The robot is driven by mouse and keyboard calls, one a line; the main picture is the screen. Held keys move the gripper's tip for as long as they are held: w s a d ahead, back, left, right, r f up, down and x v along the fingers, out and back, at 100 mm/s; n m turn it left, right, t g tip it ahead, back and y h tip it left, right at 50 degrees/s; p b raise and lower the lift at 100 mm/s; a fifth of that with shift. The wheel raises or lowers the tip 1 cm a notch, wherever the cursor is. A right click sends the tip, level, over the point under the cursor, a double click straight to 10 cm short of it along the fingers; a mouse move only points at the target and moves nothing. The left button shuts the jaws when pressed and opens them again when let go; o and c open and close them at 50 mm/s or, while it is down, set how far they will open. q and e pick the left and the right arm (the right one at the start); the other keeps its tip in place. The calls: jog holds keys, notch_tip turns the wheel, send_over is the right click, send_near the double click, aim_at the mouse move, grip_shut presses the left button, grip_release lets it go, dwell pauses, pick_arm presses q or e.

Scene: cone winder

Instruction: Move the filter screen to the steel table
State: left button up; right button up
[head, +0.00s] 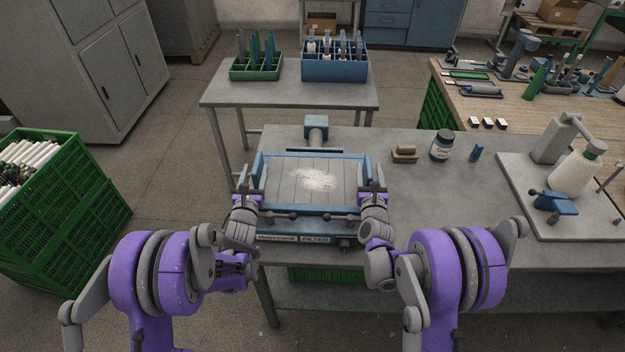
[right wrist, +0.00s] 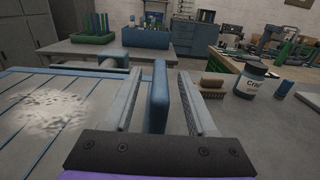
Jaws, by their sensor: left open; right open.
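The filter screen (head: 290,180) is a flat grey panel with blue edge rails and a white dusty patch in its middle. It sits in the blue filter unit (head: 300,224) at the front of the steel table. My left gripper (head: 248,190) is at the screen's left edge and open. My right gripper (head: 374,190) is at its right edge and open. In the right wrist view, the blue right rail (right wrist: 158,95) stands between the two open fingers (right wrist: 155,100), with a gap on each side. Contact at the left gripper is too small to tell.
A brush (head: 404,154), a labelled jar (head: 442,146) and a small blue item (head: 477,152) stand right of the screen. A plate with a white cone (head: 575,175) is further right. A smaller grey table (head: 290,95) behind holds a green bin (head: 257,68) and blue bin (head: 335,68).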

aim_at(257, 164)
pick_arm(q)
jog(key=shift+w+d, duration=0.1)
jog(key=shift+w, duration=1.7)
pick_arm(e)
jog(key=shift+w+d, duration=0.15)
jog(key=shift+w, duration=1.65)
pick_arm(q)
jog(key=shift+c, duration=0.3)
pick_arm(e)
jog(key=shift+c, duration=0.3)
pick_arm(q)
grip_shut()
pick_arm(e)
grip_shut()
